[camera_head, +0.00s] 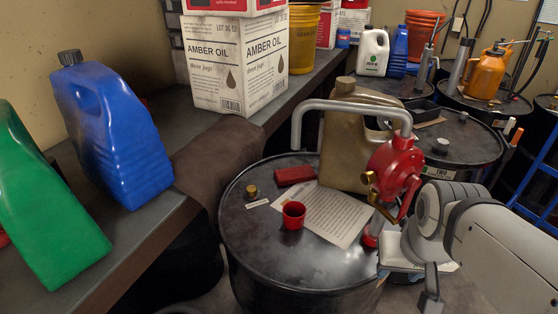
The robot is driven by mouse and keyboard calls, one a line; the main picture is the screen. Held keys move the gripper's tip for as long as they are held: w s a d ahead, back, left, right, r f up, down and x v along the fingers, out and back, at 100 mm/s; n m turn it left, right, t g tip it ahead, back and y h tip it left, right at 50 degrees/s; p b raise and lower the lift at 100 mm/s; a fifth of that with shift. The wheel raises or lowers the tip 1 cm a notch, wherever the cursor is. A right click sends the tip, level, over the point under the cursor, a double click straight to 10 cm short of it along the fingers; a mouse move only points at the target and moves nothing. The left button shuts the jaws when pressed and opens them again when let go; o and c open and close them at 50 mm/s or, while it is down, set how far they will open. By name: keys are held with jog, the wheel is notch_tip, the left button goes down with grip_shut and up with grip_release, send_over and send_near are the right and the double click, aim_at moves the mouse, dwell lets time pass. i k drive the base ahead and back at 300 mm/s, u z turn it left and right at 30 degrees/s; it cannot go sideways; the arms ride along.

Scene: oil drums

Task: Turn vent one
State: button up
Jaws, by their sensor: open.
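A small brass cap (252,191), which looks like the vent, stands on the left part of the near black drum's top (255,235). A small pale label (257,203) lies beside it, its writing too small to read. My gripper (431,298) is at the lower right, beyond the drum's right edge and well apart from the brass cap. It is open, partly hidden by my arm, and nothing shows in it. A pale cap (441,146) stands on the drum behind, next to a label (438,173) that seems to read TWO.
A red hand pump (395,168) with a grey pipe (345,104) rises from the near drum. A red cup (293,215), paper (335,215), red block (295,175) and tan can (345,150) crowd its top. A bench (130,240) with jugs and boxes runs along the left.

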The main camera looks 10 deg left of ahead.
aim_at(251, 191)
jog(key=z, duration=0.05)
jog(key=k, duration=1.05)
jog(key=u, duration=0.85)
jog(key=i, duration=1.25)
jog(key=z, duration=0.15)
